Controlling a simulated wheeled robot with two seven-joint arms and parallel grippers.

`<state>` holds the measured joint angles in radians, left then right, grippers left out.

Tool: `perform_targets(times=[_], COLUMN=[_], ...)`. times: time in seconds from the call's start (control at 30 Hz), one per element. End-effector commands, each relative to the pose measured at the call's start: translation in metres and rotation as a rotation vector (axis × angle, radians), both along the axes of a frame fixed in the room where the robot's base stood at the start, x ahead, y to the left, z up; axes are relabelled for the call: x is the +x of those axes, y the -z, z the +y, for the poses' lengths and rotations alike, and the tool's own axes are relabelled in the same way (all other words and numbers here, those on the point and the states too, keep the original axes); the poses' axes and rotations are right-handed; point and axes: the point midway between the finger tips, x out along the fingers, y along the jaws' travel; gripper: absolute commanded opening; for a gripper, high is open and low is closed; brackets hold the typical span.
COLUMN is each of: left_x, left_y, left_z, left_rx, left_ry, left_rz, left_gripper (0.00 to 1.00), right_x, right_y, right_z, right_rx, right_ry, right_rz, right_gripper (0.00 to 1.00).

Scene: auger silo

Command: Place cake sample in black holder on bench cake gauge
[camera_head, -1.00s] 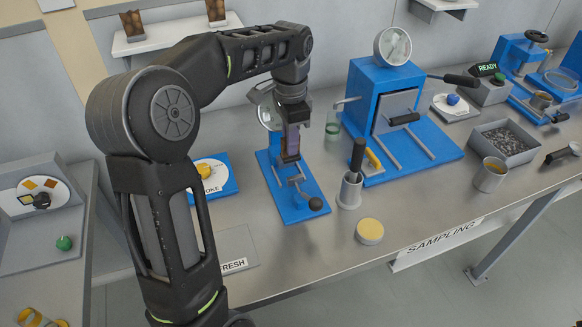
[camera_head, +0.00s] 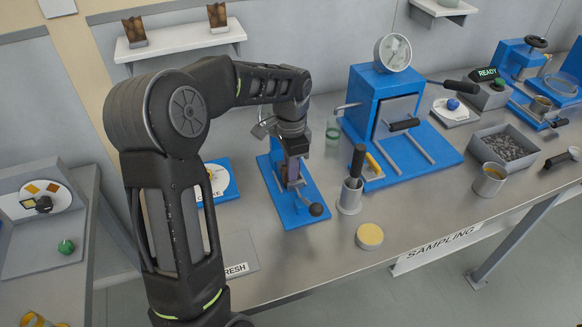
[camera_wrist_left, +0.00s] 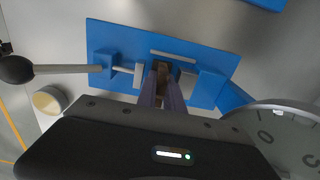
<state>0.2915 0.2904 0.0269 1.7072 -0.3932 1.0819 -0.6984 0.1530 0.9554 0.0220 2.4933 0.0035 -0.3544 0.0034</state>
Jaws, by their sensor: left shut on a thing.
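The bench cake gauge (camera_head: 316,190) has a blue base plate, a clamp and a lever with a black ball knob. In the left wrist view its blue plate (camera_wrist_left: 120,35) lies below my fingers, with the round dial (camera_wrist_left: 290,140) at the right. My left gripper (camera_head: 293,183) points down over the middle of the gauge. In the wrist view it (camera_wrist_left: 162,85) is shut on a small dark brown piece, the cake sample (camera_wrist_left: 162,69), which sits between the clamp's jaws as seen from above. I cannot tell whether it touches the gauge. No separate black holder can be made out around it.
A grey cup with a black-handled tool (camera_head: 349,195) and a round yellow-topped tin (camera_head: 369,236) stand right of the gauge. A blue press (camera_head: 372,100) stands behind the cup. A blue plate with a white disc (camera_head: 222,180) is left of it.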

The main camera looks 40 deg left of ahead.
Motion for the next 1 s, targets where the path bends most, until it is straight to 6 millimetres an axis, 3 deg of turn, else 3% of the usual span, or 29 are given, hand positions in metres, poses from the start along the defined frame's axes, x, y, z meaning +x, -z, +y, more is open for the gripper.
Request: perform_targets(times=[0.23,0.27,0.37,0.67,0.87,1.0], left_x=[0.000,0.000,0.000,0.000,0.001,0.001], left_y=[0.004,0.004,0.003,0.001,-0.015,-0.040], left_z=[0.000,0.000,0.000,0.000,0.000,0.000], left_rx=[0.000,0.000,0.000,0.001,0.001,0.002], left_ry=[0.000,0.000,0.000,0.000,0.000,0.000], left_rz=[0.000,0.000,0.000,-0.001,-0.003,-0.005], left_gripper=[0.00,0.12,0.20,0.20,0.20,0.20], right_x=[0.000,0.000,0.000,0.000,0.000,0.000], right_y=[0.003,0.003,0.002,0.001,0.002,0.004], right_z=[0.000,0.000,0.000,0.000,0.000,0.000], right_rx=[0.000,0.001,0.001,0.001,0.000,0.001], right_ry=[0.000,0.000,-0.001,0.000,0.000,-0.001], right_rz=[0.000,0.000,-0.001,0.000,0.000,-0.001], right_gripper=[0.36,0.36,0.36,0.36,0.36,0.36])
